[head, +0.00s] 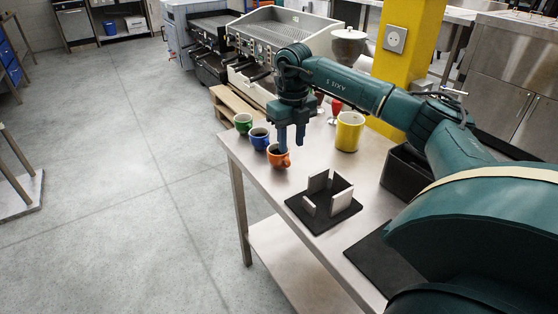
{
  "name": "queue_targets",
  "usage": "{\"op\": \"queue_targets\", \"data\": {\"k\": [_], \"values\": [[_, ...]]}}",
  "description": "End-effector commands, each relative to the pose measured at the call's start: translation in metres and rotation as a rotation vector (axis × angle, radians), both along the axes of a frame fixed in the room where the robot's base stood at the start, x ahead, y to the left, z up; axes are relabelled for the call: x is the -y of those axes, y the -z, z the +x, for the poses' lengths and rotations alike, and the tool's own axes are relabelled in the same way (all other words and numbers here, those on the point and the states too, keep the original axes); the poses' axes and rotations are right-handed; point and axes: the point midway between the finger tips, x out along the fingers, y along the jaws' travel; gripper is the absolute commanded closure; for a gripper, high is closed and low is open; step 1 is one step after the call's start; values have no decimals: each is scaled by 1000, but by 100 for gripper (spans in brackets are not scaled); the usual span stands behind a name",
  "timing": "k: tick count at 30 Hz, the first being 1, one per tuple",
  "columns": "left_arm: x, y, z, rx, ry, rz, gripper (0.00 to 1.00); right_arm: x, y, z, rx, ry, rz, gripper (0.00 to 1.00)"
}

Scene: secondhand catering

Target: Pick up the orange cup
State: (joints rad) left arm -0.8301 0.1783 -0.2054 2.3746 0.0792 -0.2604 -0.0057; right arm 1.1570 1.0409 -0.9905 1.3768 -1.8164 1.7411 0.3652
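The orange cup (278,161) stands upright near the left edge of the steel table (345,240), the nearest of three small cups in a row. My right gripper (291,148) points down from above, with its two blue fingers apart. One finger overlaps the cup's rim in the picture; I cannot tell whether it is inside, touching or just behind it. The other finger is to the right of the cup, with a gap between them. My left gripper is not in view.
A blue cup (259,141) and a green cup (243,125) stand just behind the orange one. A yellow mug (348,137) and a red object (336,107) are to the right. A black base with upright plates (316,213) stands in front. Open floor is at left.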

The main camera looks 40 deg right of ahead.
Motion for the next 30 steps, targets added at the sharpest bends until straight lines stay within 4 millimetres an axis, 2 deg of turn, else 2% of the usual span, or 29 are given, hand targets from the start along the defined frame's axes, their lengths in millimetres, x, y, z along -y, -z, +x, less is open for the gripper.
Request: {"op": "queue_targets", "data": {"k": [1, 7, 16, 25, 30], "values": [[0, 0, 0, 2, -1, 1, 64, 0, 7, 0, -2, 0, 0, 64], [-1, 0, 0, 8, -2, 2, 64, -2, 20, 0, -1, -2, 1, 64], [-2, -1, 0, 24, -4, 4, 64, -8, 61, 1, -1, -1, 3, 64], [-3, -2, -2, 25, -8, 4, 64, -8, 65, 1, 1, -2, 3, 64], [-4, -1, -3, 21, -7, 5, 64, -8, 65, 1, 1, -2, 3, 78]]}}
